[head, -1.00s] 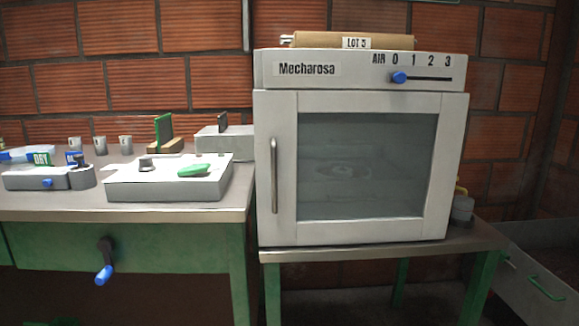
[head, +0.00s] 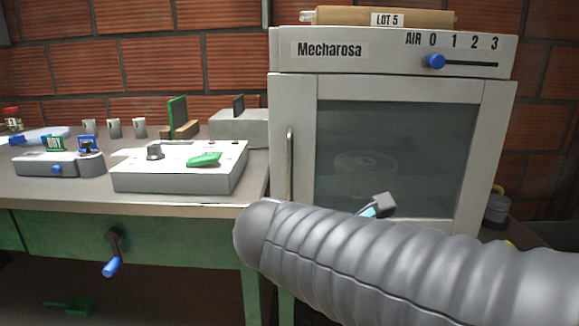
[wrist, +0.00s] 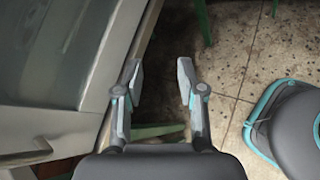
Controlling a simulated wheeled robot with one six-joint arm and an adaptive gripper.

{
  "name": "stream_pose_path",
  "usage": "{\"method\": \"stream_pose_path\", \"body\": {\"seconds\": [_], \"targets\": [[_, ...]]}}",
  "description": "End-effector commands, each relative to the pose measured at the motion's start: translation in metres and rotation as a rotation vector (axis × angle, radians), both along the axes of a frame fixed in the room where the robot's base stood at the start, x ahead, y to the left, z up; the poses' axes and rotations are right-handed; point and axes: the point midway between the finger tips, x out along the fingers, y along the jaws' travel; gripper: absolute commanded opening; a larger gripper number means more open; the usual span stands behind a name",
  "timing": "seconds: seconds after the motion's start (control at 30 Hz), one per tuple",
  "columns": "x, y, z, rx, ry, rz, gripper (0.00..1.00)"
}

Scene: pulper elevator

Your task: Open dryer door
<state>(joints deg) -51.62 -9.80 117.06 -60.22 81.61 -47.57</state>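The white Mecharosa dryer (head: 395,50) stands on a table at the right, with its glass-fronted door (head: 400,135) shut. The vertical metal door handle (head: 290,165) is on the door's left side; its lower end is hidden by my arm. In the wrist view, the door (wrist: 62,55) fills the left side and a bar that looks like the handle (wrist: 25,157) lies at the lower left. My gripper (wrist: 160,80) is open and empty, with its fingers apart from the handle. In the head view my grey arm hides most of the gripper; only a small part shows before the door.
A green-framed workbench (head: 190,207) stands left of the dryer, holding a white control box (head: 180,170), a small grey device (head: 60,164) and several cups. A blue-handled crank (head: 112,262) juts from its front. A roll marked LOT 5 (head: 345,16) lies on the dryer. Tiled floor (wrist: 245,45) is open.

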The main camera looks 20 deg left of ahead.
Motion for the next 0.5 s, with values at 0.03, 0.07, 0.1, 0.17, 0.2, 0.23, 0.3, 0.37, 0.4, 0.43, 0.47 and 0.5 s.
{"method": "stream_pose_path", "body": {"seconds": [0.03, 0.07, 0.1, 0.17, 0.2, 0.23, 0.3, 0.37, 0.4, 0.43, 0.47, 0.5], "targets": [[0.002, 0.031, 0.012, -0.095, -0.014, 0.083, 0.39], [0.003, 0.047, 0.02, -0.155, -0.026, 0.127, 0.39], [0.002, 0.068, 0.03, -0.229, -0.045, 0.181, 0.39], [-0.002, 0.1, 0.045, -0.333, -0.078, 0.252, 0.39], [-0.006, 0.119, 0.053, -0.396, -0.099, 0.291, 0.39], [-0.01, 0.133, 0.059, -0.438, -0.117, 0.318, 0.39], [-0.02, 0.161, 0.071, -0.524, -0.155, 0.367, 0.39], [-0.027, 0.179, 0.08, -0.58, -0.183, 0.397, 0.39], [-0.032, 0.189, 0.084, -0.609, -0.199, 0.412, 0.39], [-0.035, 0.195, 0.086, -0.626, -0.207, 0.42, 0.39], [-0.038, 0.199, 0.089, -0.641, -0.216, 0.427, 0.39], [-0.04, 0.204, 0.09, -0.655, -0.224, 0.433, 0.39]]}}
